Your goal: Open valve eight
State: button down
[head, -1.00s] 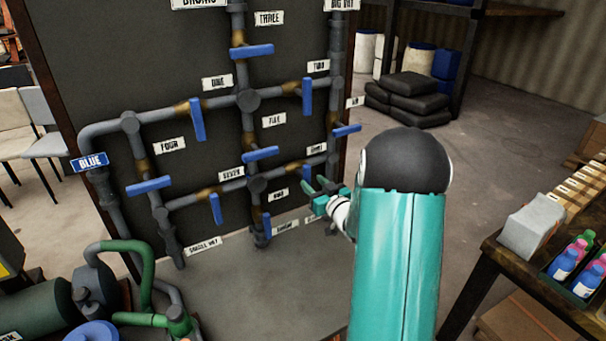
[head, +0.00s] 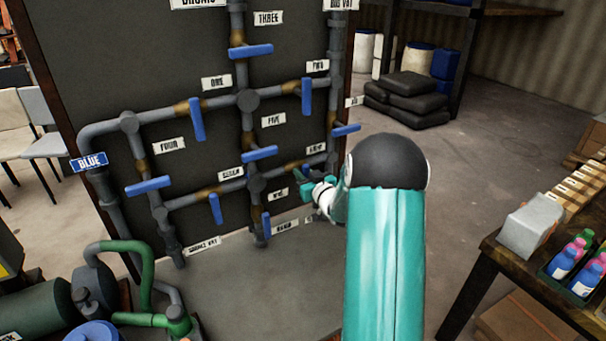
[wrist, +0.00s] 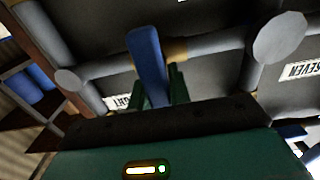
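The valve labelled eight (head: 315,148) is on the lower right pipe run of the dark panel. In the head view its handle is largely hidden at my gripper (head: 303,172). In the wrist view the blue handle (wrist: 148,65) lies across its grey pipe, with a brown collar beside it. A partly hidden label ending in "GHT" (wrist: 118,101) is beside it. My green gripper fingers (wrist: 158,90) stand apart on either side of the handle's near end. Contact with the handle cannot be made out.
Valve seven's label (head: 230,172) is left of eight, and it shows in the wrist view (wrist: 300,70). A blue handle (head: 346,130) juts out above right of my gripper. Another (head: 267,223) hangs below left. A table (head: 500,245) with bottles stands at right.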

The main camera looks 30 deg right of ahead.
jog(key=shift+n, duration=0.3)
jog(key=n, duration=0.4)
jog(key=shift+a, duration=0.25)
jog(key=n, duration=0.4)
jog(key=shift+a+f+n, duration=0.15)
jog(key=shift+n, duration=0.25)
jog(key=shift+a+f+n, duration=0.1)
jog(key=shift+f+n, duration=0.1)
jog(key=shift+n, duration=1.9)
jog(key=shift+f+n, duration=0.15)
jog(key=shift+n, duration=1.95)
jog(key=c, duration=1.3)
grip_release()
jog(key=shift+s, duration=0.1)
